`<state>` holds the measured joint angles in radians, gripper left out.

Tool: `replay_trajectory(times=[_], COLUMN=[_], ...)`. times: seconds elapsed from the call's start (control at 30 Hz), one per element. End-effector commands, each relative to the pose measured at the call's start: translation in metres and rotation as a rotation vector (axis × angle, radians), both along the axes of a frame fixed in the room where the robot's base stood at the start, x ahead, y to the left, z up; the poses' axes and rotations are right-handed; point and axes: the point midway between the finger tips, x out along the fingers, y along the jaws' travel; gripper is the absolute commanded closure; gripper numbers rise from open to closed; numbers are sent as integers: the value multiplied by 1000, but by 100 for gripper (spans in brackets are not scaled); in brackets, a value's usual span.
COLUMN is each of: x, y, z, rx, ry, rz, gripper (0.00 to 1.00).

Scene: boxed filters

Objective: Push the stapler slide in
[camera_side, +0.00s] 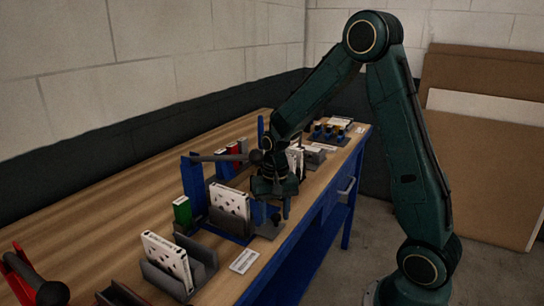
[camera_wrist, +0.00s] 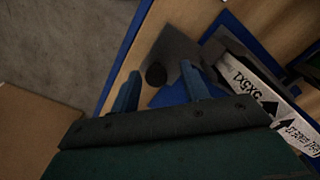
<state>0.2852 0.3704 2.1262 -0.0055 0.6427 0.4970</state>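The stapler is a blue stand (camera_side: 192,178) on the bench with a grey lever arm reaching out over a white printed filter box (camera_side: 229,202). At its front is a grey slide plate with a dark knob (camera_side: 276,217). In the wrist view the knob (camera_wrist: 156,75) stands on the grey plate (camera_wrist: 178,52), with a blue part and white lettered boxes to its right. My gripper (camera_side: 272,203) is just above and beside the slide. In the wrist view its two blue fingers (camera_wrist: 162,88) are apart, with nothing between their tips; the knob appears beyond the gap. Contact cannot be told.
A grey holder (camera_side: 203,262) with another white box stands nearer the camera, beside a white label (camera_side: 244,261). A green box (camera_side: 182,211) is behind. The bench's front edge is close to my gripper.

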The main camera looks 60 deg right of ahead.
Motion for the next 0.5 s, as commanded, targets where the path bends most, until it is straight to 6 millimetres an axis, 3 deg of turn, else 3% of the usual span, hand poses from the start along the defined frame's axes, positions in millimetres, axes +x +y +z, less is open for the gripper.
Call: replay_trajectory(times=[0.5], x=[-1], y=[-9], z=[-1], rx=[-3], ry=[3], rz=[-7], gripper=[53])
